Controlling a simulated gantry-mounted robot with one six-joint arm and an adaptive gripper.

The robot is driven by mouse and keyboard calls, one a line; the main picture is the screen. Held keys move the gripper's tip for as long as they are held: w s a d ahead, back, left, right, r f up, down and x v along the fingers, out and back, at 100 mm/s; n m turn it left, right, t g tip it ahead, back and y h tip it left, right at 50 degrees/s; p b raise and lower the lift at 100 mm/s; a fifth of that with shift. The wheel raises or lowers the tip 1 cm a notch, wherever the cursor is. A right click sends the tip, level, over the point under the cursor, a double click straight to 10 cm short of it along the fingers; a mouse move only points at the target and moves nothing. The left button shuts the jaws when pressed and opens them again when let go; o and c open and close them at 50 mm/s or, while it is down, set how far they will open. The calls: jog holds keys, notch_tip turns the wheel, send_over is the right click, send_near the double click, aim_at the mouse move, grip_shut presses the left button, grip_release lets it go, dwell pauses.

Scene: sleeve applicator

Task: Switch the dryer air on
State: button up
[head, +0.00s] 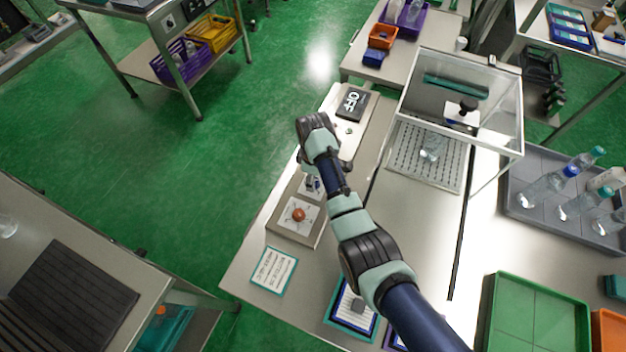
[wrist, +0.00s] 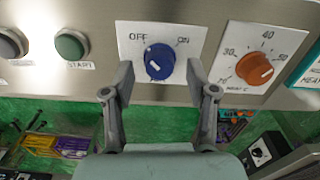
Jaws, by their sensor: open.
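The blue dryer air knob (wrist: 160,62) sits on a white plate marked OFF at upper left and ON at upper right, in the wrist view. Its white pointer mark is at its upper left, toward OFF. My gripper (wrist: 160,76) is open, with one finger on each side of the knob's lower part. I cannot tell whether the fingers touch it. In the head view my wrist hangs over the control panel and its fingers are hard to make out.
An orange temperature knob (wrist: 254,69) is right of the blue one, close to the right finger. A green START button (wrist: 71,45) and a grey button (wrist: 12,42) are to the left. A clear-walled box (head: 462,95) stands right of my arm in the head view.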

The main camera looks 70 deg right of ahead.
jog(key=shift+f, duration=0.55)
grip_shut()
jog(key=shift+r, duration=0.1)
